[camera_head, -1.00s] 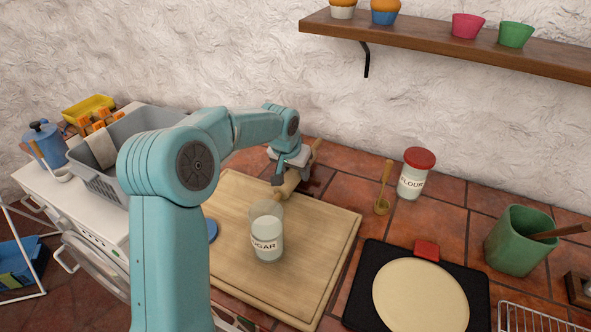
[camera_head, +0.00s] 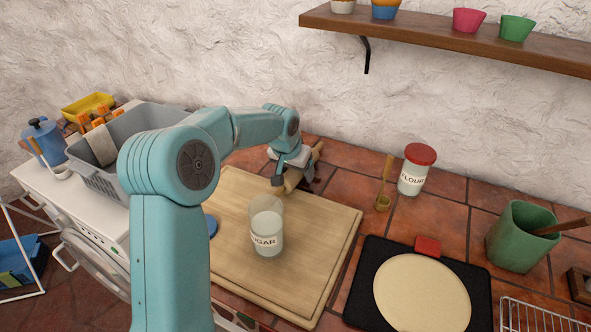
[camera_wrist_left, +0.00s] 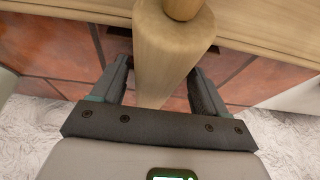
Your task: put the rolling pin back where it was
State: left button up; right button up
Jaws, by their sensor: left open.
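The wooden rolling pin (camera_head: 293,181) lies at the back edge of the cutting board (camera_head: 325,262), partly hidden by my left gripper in the head view. In the left wrist view the rolling pin (camera_wrist_left: 168,55) runs between the two fingers of my left gripper (camera_wrist_left: 160,82). The fingers are open, one on each side of the pin, with a gap on the right side; on the left I cannot tell whether finger and pin touch. My left gripper (camera_head: 292,184) also shows over the pin in the head view. My right gripper is not in view.
A sugar jar (camera_head: 266,238) stands on the board. A wooden dipper (camera_head: 384,190), a flour jar (camera_head: 416,170) and a green pot (camera_head: 522,236) are to the right. A black mat (camera_head: 364,300) holds a round of dough (camera_head: 420,296). A grey basket (camera_head: 95,177) is at left.

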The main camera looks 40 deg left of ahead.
pick_arm(q)
jog(key=shift+r, duration=0.45)
jog(key=shift+r+p, duration=0.6)
jog(key=shift+p, duration=0.2)
jog(key=v, duration=1)
jog(key=shift+s+r+b, duration=0.15)
jog(key=shift+r+b, duration=0.15)
jog(key=shift+b, duration=0.1)
jog(key=shift+s+r, duration=0.15)
jog(key=shift+r, duration=0.05)
jog(key=shift+s, duration=0.1)
